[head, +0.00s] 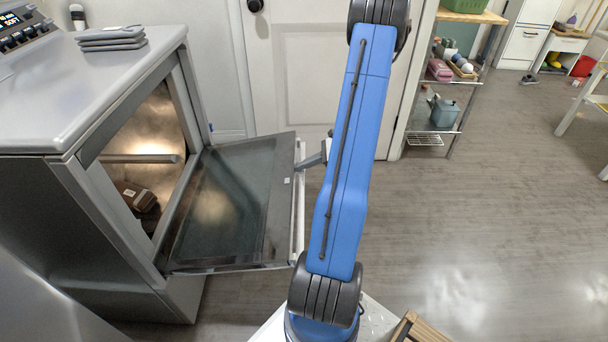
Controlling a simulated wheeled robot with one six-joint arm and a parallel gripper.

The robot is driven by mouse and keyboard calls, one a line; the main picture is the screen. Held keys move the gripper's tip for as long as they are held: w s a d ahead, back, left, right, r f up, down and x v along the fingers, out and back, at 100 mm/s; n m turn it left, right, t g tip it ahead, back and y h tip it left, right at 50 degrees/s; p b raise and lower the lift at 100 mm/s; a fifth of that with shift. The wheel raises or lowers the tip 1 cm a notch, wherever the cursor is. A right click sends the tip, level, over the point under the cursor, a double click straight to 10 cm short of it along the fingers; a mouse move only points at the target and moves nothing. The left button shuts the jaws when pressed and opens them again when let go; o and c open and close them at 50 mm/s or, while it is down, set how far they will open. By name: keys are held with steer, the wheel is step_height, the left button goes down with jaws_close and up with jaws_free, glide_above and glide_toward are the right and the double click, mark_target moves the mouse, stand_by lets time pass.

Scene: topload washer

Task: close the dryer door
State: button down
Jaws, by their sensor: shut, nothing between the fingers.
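The dryer door (225,205) is a dark glass panel in a metal frame. My gripper (312,161) is shut and empty, at the far part of that outer edge. My blue arm partly hides it. I cannot tell whether it touches the door.
Inside the appliance lies a brown object (137,196) near a horizontal bar (140,158). Folded grey cloths (111,38) and a dark-topped canister (77,17) stand at the back left. A shelf rack (440,100) stands right of the white door (295,75).

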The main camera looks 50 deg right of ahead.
steer(key=w+a+r+g, duration=0.1)
steer(key=r, duration=0.3)
steer(key=w+a+r+h, duration=0.1)
steer(key=r, duration=0.4)
steer(key=w+r+g+h, duration=0.1)
steer(key=r, duration=0.3)
steer(key=shift+w+a+r+g, duration=0.2)
steer(key=shift+a+g, duration=0.1)
steer(key=shift+a, duration=0.1)
steer(key=w+a+r+g+h, duration=0.1)
steer(key=w+a+r, duration=0.2)
steer(key=r, duration=0.3)
steer(key=w+a+r+g+h, duration=0.2)
steer(key=w+a+r, duration=0.15)
steer(key=r, duration=0.25)
steer(key=w+a+r+g+h, duration=0.1)
steer(key=w+a+r, duration=0.4)
steer(key=w+a, duration=0.2)
steer(key=w+a+r+g+h, duration=0.1)
steer(key=w+a+r+g, duration=0.1)
steer(key=w+a+r, duration=0.4)
steer(key=w+a, duration=0.1)
steer(key=w, duration=0.4)
steer(key=shift+a+r, duration=0.3)
steer(key=shift+a, duration=0.05)
steer(key=shift+w, duration=0.1)
